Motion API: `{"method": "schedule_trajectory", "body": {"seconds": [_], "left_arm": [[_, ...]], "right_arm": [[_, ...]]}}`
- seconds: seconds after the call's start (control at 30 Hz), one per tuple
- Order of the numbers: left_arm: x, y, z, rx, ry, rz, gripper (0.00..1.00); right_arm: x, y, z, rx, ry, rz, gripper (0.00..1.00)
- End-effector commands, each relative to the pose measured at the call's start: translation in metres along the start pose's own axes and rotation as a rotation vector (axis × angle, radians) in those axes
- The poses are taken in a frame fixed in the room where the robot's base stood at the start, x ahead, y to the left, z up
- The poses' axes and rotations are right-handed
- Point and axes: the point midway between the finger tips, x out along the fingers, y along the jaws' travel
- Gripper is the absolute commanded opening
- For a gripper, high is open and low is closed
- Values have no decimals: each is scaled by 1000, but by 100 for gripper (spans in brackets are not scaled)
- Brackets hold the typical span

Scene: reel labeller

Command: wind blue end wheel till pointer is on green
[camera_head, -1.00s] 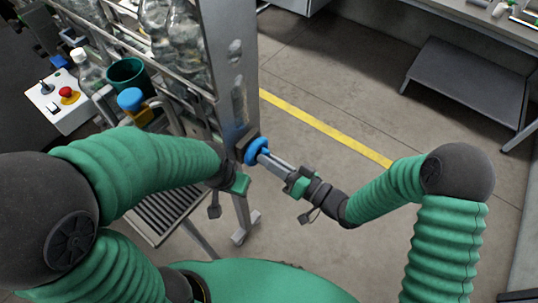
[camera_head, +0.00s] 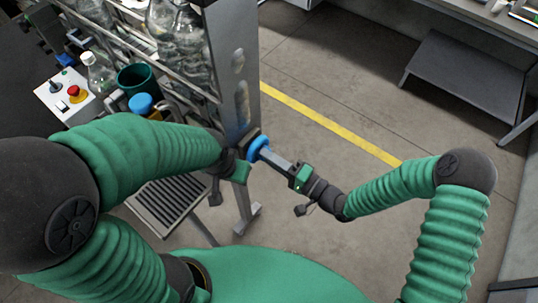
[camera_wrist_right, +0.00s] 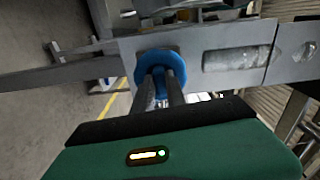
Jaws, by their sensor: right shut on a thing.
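The blue end wheel (camera_head: 256,143) is on the side of the grey metal upright of the machine. My right gripper (camera_head: 265,152) reaches it from the right and is shut on it. In the right wrist view the blue wheel (camera_wrist_right: 158,54) is straight ahead, with the two fingers (camera_wrist_right: 161,80) against its face. My left gripper (camera_head: 238,170) is near the upright, just left of the wheel; its fingers are hidden, so I cannot tell its opening. I cannot make out the pointer or a green mark in either view.
The machine frame (camera_head: 232,70) holds clear bottles (camera_head: 185,35). A control box with a red button (camera_head: 75,92), a dark green cup (camera_head: 135,77) and a blue-capped part (camera_head: 140,103) are at left. Floor with a yellow line (camera_head: 330,125) is open at right, before a grey bench shelf (camera_head: 465,82).

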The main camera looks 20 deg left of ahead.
Motion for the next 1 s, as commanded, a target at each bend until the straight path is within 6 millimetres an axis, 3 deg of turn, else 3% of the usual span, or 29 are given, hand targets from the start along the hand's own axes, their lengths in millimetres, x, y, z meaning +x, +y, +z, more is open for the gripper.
{"method": "schedule_trajectory", "body": {"seconds": [0.63,0.67,0.8,1.0], "left_arm": [[-2,0,0,0,0,0,36],[-2,0,0,0,0,0,36],[-2,0,0,0,0,0,36],[-2,0,-1,0,0,0,36]], "right_arm": [[-2,4,-3,58,8,11,0],[-2,4,-3,58,8,11,18],[-2,4,-2,58,6,9,36],[-1,2,0,56,3,5,38]]}}
